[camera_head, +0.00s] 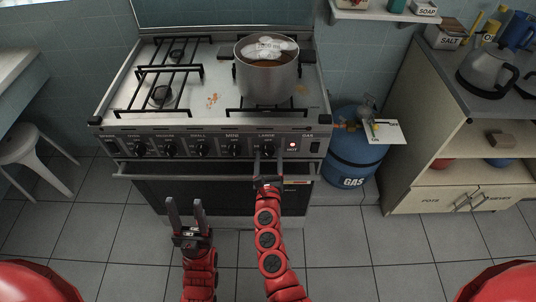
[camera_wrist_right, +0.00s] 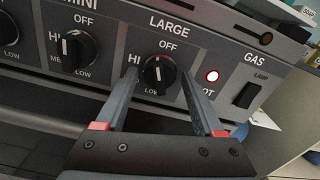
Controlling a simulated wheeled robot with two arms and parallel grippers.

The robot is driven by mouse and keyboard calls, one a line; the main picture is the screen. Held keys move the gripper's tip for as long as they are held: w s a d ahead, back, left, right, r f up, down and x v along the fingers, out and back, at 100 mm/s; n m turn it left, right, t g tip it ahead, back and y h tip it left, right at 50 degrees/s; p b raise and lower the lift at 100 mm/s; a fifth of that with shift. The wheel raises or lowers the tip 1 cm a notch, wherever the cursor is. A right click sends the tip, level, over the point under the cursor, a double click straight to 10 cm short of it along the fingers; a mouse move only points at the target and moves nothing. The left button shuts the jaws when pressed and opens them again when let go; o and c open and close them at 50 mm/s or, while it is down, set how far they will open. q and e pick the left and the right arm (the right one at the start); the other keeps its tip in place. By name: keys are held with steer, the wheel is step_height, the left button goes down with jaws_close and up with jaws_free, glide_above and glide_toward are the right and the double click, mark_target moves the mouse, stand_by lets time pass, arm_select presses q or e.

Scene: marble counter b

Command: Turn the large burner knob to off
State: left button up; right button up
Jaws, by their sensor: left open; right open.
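The large burner knob (camera_wrist_right: 158,73) is black and round, under the word LARGE on the stove's front panel. OFF is printed above it, HI to its left and LOW below. A white mark shows on the lower part of its face, away from OFF. My right gripper (camera_wrist_right: 158,88) is open, with one finger on each side of the knob; whether they touch it I cannot tell. In the head view the right gripper (camera_head: 268,163) reaches the panel at this knob. My left gripper (camera_head: 186,210) is open and empty, low in front of the oven door.
A red lamp (camera_wrist_right: 212,76) marked HOT glows right of the knob, beside a black gas switch (camera_wrist_right: 245,94). A pot (camera_head: 268,80) with contents stands on the right burner. A blue gas cylinder (camera_head: 353,150) stands right of the stove. The floor in front is clear.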

steer(key=c, duration=0.8)
steer(key=m+b, duration=0.1)
steer(key=b, duration=0.1)
steer(key=m+b, duration=0.2)
steer(key=b, duration=0.1)
steer(key=shift+d+f+m, duration=0.1)
steer(key=shift+f+m, duration=0.2)
steer(key=shift+r+m+b, duration=0.2)
steer(key=shift+m+b, duration=0.35)
steer(key=shift+m, duration=0.05)
steer(key=o, duration=1)
steer(key=shift+r, duration=0.1)
steer(key=shift+c, duration=0.2)
